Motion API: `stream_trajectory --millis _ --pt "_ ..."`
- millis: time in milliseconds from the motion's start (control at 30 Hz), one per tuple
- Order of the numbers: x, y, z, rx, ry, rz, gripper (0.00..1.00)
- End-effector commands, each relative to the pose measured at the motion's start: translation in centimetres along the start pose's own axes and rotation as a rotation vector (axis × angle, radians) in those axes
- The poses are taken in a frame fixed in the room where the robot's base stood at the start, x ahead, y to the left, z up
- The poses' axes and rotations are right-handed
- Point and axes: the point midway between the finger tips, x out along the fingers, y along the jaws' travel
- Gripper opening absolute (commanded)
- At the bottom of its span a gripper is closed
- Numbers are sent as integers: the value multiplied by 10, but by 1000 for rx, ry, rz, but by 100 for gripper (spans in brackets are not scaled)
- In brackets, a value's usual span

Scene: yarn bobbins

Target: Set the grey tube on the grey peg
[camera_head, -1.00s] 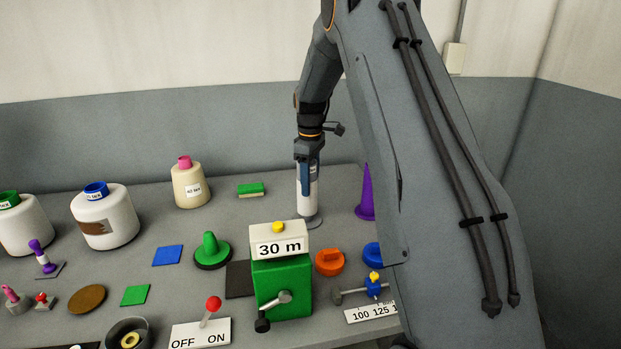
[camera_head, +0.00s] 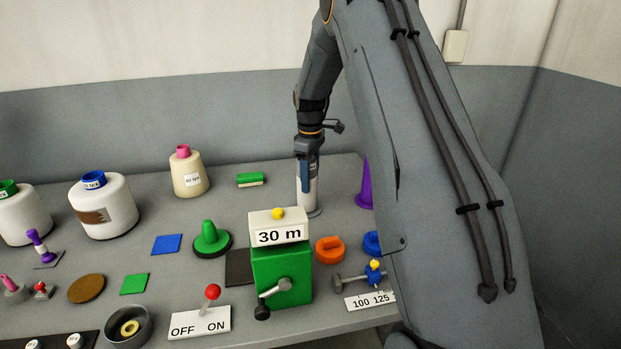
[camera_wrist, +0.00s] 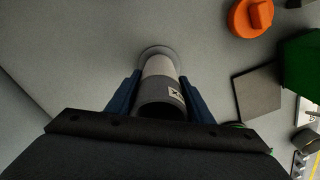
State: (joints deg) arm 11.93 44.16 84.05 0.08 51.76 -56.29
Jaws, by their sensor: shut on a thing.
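The grey tube (camera_head: 307,196) is a pale, upright cylinder with a darker grey end and a small label. It is at the back right of the table, over a flat grey round base (camera_head: 314,213), which I take to be the grey peg's base. In the wrist view, the tube (camera_wrist: 160,92) points away from me toward that disc (camera_wrist: 150,52). My gripper (camera_head: 306,182) is shut on the tube's upper part, one blue finger on each side. The peg's shaft is hidden. I cannot tell whether a small gap remains under the tube.
A purple cone (camera_head: 365,188) stands just right of the tube, partly behind my arm. The green winder box (camera_head: 281,275) marked 30 m and an orange knob (camera_head: 330,250) are in front. A green block (camera_head: 250,180) lies to the left. The table around the base is clear.

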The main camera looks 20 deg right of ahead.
Motion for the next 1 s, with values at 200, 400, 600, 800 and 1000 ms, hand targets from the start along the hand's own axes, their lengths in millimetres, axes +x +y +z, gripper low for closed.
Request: stream_trajectory --millis 200,400,600,800,1000 --pt "2 0 0 0 0 0 25" --pt "6 0 0 0 0 -1 25" --pt "6 0 0 0 0 0 69" --pt "6 0 0 0 0 0 69" --pt "-6 1 -1 0 1 2 69"
